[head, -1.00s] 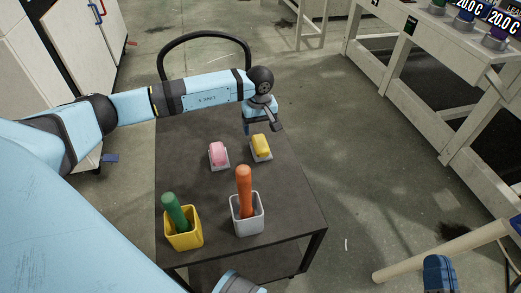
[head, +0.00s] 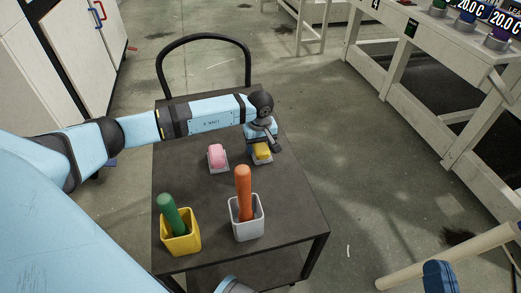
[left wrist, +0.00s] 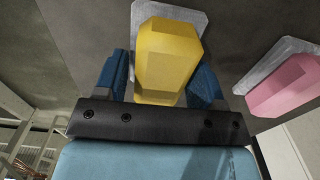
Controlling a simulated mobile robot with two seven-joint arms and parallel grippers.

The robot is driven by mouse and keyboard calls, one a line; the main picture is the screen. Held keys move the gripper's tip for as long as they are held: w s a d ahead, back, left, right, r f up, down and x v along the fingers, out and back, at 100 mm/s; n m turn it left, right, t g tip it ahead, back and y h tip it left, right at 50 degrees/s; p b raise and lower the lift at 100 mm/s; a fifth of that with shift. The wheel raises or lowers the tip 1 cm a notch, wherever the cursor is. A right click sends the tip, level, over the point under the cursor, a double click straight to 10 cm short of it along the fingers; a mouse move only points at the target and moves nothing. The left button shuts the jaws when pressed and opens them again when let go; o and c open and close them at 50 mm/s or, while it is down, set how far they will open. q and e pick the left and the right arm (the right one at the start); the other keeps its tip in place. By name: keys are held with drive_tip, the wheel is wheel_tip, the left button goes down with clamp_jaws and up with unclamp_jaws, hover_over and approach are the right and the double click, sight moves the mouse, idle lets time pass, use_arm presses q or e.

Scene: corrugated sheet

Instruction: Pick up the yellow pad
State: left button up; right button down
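The yellow pad (head: 263,151) sits on a light grey base on the dark cart top. It also shows large in the left wrist view (left wrist: 166,58). My left gripper (head: 262,146) is down over it from above. In the left wrist view its two blue fingers (left wrist: 164,78) stand on either side of the pad, apart, with a small gap visible at the left finger. A dark blue part at the bottom right of the head view, apparently my right gripper (head: 440,276), overlaps a beige rod (head: 480,247). Its fingers cannot be made out.
A pink pad (head: 217,156) on a similar base sits just left of the yellow pad. Nearer on the cart (head: 292,217) stand a yellow cup (head: 181,243) with a green stick and a grey cup (head: 247,228) with an orange stick. The cart's right side is clear.

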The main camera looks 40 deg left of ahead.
use_arm(q)
drive_tip(key=c, duration=0.6)
drive_tip(key=shift+r, duration=0.1)
use_arm(e)
drive_tip(key=shift+r, duration=0.1)
